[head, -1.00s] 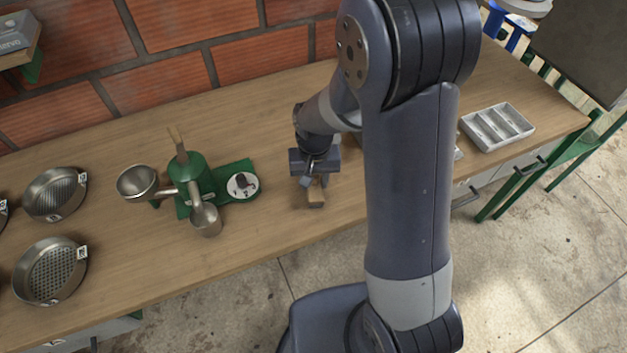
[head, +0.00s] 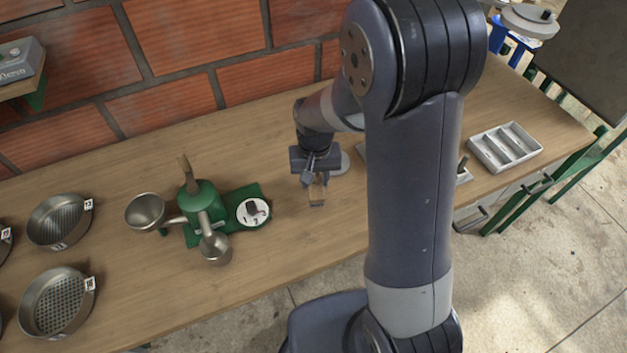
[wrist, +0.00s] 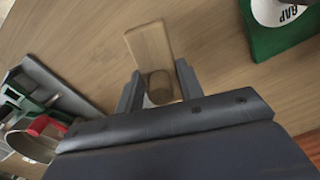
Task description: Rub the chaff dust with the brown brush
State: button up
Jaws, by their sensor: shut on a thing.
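My gripper (head: 315,183) is over the bench, right of the green machine, in the head view. It is shut on the brown brush (head: 317,197), a small wooden block with a round handle. In the wrist view the brush's round handle (wrist: 160,85) sits between my two fingers, and its flat block (wrist: 150,46) sticks out beyond them. I cannot tell whether the brush touches the bench. I cannot make out the chaff dust in either view.
The green machine (head: 203,199) has metal cups and a white dial (head: 254,211) on its base. Metal sieves (head: 61,221) stand at left. A grey compartment tray (head: 505,147) lies at right. My arm hides part of the bench. Bare wood lies around the brush.

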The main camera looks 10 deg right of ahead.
jog(key=shift+w+r, duration=0.15)
jog(key=shift+r, duration=0.45)
jog(key=shift+r+p, duration=1.55)
jog(key=shift+r, duration=0.25)
jog(key=shift+f, duration=0.1)
